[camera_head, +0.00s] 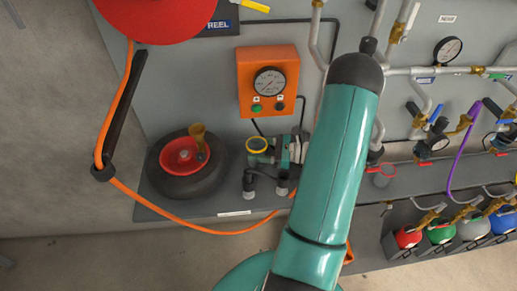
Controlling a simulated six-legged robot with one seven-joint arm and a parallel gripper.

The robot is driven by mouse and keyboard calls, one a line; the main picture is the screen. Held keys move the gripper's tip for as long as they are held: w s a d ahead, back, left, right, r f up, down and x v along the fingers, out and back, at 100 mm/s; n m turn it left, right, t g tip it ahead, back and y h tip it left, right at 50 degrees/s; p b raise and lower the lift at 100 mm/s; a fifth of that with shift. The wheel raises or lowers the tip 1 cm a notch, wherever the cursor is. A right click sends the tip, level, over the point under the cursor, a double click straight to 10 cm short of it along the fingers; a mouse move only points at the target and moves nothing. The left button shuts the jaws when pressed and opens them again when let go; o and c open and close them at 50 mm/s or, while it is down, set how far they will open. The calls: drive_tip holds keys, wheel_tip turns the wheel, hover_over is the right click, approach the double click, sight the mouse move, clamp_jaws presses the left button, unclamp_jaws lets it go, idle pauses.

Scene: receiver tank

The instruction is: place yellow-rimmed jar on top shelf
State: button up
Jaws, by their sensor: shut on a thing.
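I cannot tell whether the jar touches anything below. The grey lower shelf (215,205) runs beneath; I cannot make out a top shelf.
A black wheel-like item with a red hub (180,157) sits at left, with an orange hose (190,224) looping past. The orange gauge box (268,82) is above. Right of my arm are a red-rimmed jar (383,175), pipes, valves and several coloured bottles (440,233).

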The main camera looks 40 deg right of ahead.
drive_tip(key=o, duration=1.1)
drive_tip(key=shift+f, duration=0.1)
drive_tip(key=shift+c, duration=0.2)
drive_tip(key=shift+s+d, duration=0.25)
drive_tip(key=shift+o, duration=0.5)
drive_tip(key=v, duration=0.6)
drive_tip(key=shift+s+d, duration=0.1)
drive_tip(key=shift+s, duration=0.1)
drive_tip(key=shift+w+a+r, duration=0.45)
drive_tip(key=shift+w+a, duration=0.25)
drive_tip(key=shift+x, duration=3.6)
